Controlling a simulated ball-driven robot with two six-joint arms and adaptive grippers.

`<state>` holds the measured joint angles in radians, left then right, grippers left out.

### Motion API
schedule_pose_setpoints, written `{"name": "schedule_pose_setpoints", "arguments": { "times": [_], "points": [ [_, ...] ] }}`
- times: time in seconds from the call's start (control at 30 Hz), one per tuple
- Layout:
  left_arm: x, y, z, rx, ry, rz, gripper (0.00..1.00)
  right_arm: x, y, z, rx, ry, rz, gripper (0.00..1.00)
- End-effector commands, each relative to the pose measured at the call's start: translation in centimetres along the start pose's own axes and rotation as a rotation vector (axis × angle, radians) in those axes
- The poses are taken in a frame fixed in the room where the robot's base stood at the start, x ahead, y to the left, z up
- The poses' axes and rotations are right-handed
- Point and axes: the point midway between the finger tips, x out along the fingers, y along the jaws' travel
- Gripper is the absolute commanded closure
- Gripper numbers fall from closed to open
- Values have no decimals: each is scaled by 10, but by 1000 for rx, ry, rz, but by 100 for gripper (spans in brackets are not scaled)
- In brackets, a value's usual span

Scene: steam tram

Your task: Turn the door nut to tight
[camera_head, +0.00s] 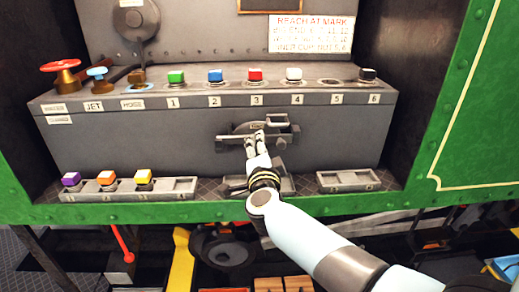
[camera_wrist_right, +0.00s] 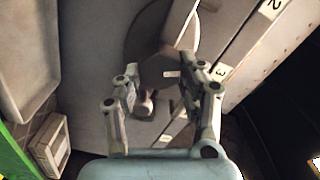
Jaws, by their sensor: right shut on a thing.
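My right gripper (camera_head: 255,137) reaches up to the middle of this door from the lower right. In the right wrist view, my right gripper (camera_wrist_right: 161,88) has its two fingers on either side of the grey door nut (camera_wrist_right: 168,70) and is shut on it. The fingers hide much of the nut, so its exact turn is hard to tell. My left gripper is not in view.
Coloured blocks, such as a red one (camera_head: 255,74), stand on the numbered ledge above. A tray (camera_head: 170,188) with several blocks lies lower left; another small tray (camera_head: 346,181) is lower right. A red valve wheel (camera_head: 60,65) is at the far left.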

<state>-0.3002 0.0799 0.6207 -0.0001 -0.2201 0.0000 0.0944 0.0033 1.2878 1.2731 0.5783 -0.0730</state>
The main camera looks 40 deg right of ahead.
Motion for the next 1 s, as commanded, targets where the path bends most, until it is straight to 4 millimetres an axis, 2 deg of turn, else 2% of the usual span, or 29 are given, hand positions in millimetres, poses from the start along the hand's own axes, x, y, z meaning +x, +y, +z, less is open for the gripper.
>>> {"name": "schedule_pose_setpoints", "arguments": {
  "times": [0.2, 0.5, 1.0],
  "points": [
    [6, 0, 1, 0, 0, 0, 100, 0, 2, 0, 184, 0, 0, 92],
    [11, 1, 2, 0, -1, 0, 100, 0, 4, 1, 362, -1, 2, 92],
    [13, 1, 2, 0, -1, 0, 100, -1, 4, 1, 445, -1, 3, 92]
  ]
}}
